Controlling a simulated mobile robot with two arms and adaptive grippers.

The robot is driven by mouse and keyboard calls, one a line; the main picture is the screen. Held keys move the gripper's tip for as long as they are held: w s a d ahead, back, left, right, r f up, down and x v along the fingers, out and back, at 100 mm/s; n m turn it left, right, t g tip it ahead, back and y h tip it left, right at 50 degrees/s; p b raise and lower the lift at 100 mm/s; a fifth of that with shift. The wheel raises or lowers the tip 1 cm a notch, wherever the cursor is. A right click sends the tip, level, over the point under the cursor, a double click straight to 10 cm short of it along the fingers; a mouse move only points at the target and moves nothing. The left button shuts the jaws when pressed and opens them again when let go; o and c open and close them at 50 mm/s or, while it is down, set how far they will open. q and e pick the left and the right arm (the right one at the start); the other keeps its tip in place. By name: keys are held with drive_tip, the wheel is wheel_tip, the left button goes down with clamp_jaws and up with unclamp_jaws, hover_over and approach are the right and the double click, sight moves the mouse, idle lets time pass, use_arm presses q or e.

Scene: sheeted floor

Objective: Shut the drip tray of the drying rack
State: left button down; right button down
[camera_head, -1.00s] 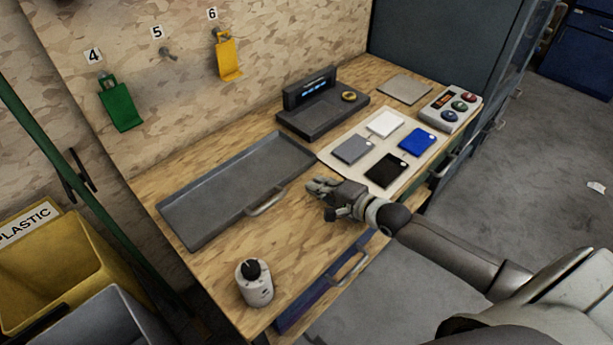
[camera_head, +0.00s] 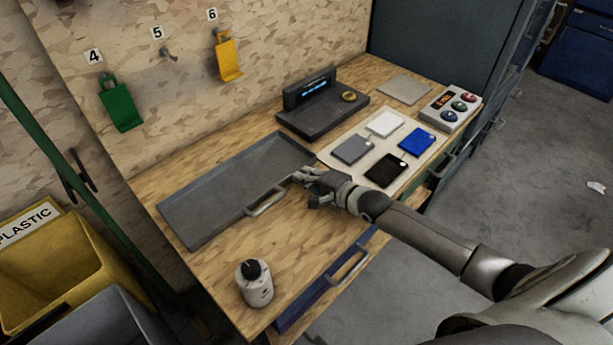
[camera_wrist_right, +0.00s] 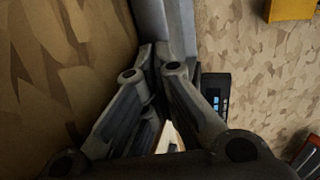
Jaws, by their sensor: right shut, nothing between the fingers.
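The drip tray is a shallow dark grey tray (camera_head: 215,195) lying on the wooden bench, with a bar handle (camera_head: 265,202) on its front side. No drying rack shows around it that I can make out. My right gripper (camera_head: 297,176) is shut and empty, with its fingertips at the tray's front side, just right of the handle. I cannot tell whether they touch it. In the right wrist view the shut fingers (camera_wrist_right: 158,58) point at a grey strip (camera_wrist_right: 178,22), which looks like part of the tray. My left gripper is not in view.
A white knobbed canister (camera_head: 255,285) stands near the front left of the bench. Right of the tray are a dark display unit (camera_head: 310,118), a mat with several coloured cards (camera_head: 352,149) and a button box (camera_head: 442,108). A blue drawer (camera_head: 318,300) is below.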

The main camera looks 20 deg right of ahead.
drive_tip(key=b, duration=0.6)
approach(260, 143)
drive_tip(key=x, duration=0.2)
drive_tip(key=f+x, duration=0.1)
drive_tip(key=x, duration=0.2)
drive_tip(key=shift+f, duration=0.15)
drive_tip(key=shift+w+a, duration=0.15)
drive_tip(key=shift+w, duration=0.35)
drive_tip(key=shift+r, duration=0.3)
drive_tip(key=shift+r, duration=0.1)
